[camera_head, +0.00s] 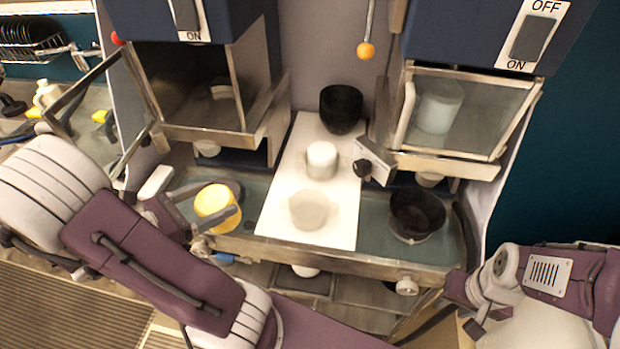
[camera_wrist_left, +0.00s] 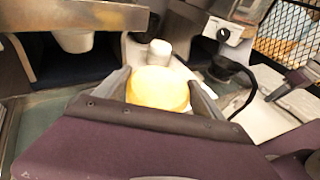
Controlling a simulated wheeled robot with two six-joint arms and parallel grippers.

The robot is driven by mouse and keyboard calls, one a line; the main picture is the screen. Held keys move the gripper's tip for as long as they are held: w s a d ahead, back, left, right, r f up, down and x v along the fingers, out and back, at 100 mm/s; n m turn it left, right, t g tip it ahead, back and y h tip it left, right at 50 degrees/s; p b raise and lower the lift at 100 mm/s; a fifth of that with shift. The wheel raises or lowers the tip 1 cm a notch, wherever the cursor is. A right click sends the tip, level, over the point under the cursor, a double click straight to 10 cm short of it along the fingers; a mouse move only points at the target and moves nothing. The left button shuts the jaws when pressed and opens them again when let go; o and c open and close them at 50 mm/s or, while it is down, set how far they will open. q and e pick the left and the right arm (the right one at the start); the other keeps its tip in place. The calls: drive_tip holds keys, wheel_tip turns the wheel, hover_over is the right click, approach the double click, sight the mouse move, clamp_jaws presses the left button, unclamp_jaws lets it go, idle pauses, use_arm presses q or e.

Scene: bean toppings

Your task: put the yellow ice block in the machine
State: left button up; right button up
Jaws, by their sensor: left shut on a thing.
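The yellow ice block (camera_head: 218,209) is a short round yellow piece. My left gripper (camera_head: 212,203) is shut on it, in front of and below the left machine; the block also shows between the fingers in the left wrist view (camera_wrist_left: 158,88). The left machine (camera_head: 262,133) has a blue top, an open chamber and its glass door swung out to the left. The right machine (camera_head: 500,165) has its glass front across the chamber, with a pale cylinder (camera_head: 438,107) behind it. My right arm shows at the lower right, but I cannot make out its gripper.
A white board (camera_head: 345,215) between the machines holds a black cup (camera_head: 341,108), a white block (camera_head: 321,160) and a pale cup (camera_head: 309,209). A black bowl (camera_head: 416,213) stands at right. The left machine's open door (camera_head: 82,92) juts out near my left arm.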

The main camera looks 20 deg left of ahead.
use_arm(q)
drive_tip(key=w, duration=0.1)
drive_tip(key=w+d+f+t, duration=0.1)
drive_tip(key=w, duration=0.1)
drive_tip(key=w+d+t+h, duration=0.1)
drive_tip(key=shift+w+f, duration=0.3)
drive_tip(key=r+p+x, duration=0.1)
drive_tip(key=p+x, duration=0.2)
drive_tip(key=x, duration=1.2)
drive_tip(key=f, duration=0.2)
drive_tip(key=w+f, duration=0.1)
drive_tip(key=f, duration=0.3)
drive_tip(key=shift+w+d, duration=0.1)
drive_tip(key=shift+w, duration=0.2)
drive_tip(key=g+p, duration=0.1)
drive_tip(key=w+g+y+p, duration=0.1)
drive_tip(key=p, duration=0.1)
drive_tip(key=w+f+g+p, duration=0.1)
drive_tip(key=p, duration=0.1)
drive_tip(key=shift+w+d, duration=0.15)
drive_tip(key=shift+d, duration=0.25)
drive_tip(key=shift+a, duration=0.15)
drive_tip(key=shift+f, duration=0.1)
